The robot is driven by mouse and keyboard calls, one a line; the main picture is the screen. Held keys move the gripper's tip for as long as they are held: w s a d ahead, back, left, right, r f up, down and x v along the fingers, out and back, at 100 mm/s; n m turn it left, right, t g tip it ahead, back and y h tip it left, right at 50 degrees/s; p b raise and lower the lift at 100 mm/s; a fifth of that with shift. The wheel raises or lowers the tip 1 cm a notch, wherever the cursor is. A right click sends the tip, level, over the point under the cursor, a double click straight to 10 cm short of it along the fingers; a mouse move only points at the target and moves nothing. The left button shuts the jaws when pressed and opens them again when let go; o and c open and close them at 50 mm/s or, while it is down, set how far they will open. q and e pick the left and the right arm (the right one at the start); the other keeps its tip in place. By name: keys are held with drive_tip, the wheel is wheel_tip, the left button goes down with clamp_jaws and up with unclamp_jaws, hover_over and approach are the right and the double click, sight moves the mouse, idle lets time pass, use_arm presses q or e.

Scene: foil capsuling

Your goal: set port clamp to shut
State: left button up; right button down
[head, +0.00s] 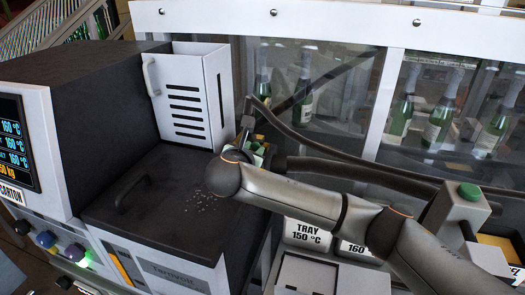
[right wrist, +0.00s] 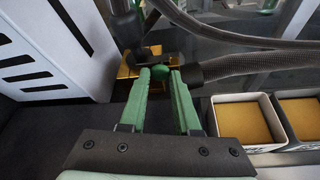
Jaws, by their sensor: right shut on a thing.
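The port clamp shows in the right wrist view as a dark lever with a green knob (right wrist: 160,73), beside a gold-coloured fitting (right wrist: 129,66) where the hoses meet. My right gripper (right wrist: 160,80) has its green fingers shut on this knob. In the head view my right gripper (head: 257,150) is at the back right corner of the dark machine, mostly hidden behind my own arm. The clamp's exact setting cannot be told. My left gripper is not in view.
Dark hoses (head: 340,150) run right from the clamp, close to my arm. A white slotted panel (head: 187,97) stands left of the gripper, above a dark lid (head: 165,200) with a handle. White trays (right wrist: 246,122) sit at right. Bottles (head: 440,118) stand behind glass.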

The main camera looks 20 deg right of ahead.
drive_tip(key=shift+w+a, duration=0.55)
drive_tip(key=shift+a, duration=0.35)
drive_tip(key=c, duration=0.6)
unclamp_jaws()
drive_tip(key=shift+w+a, duration=0.1)
drive_tip(key=v, duration=1.1)
drive_tip(key=shift+s+a+r, duration=0.1)
drive_tip(key=shift+s+a, duration=0.15)
drive_tip(key=shift+s+r, duration=0.2)
drive_tip(key=shift+s, duration=0.25)
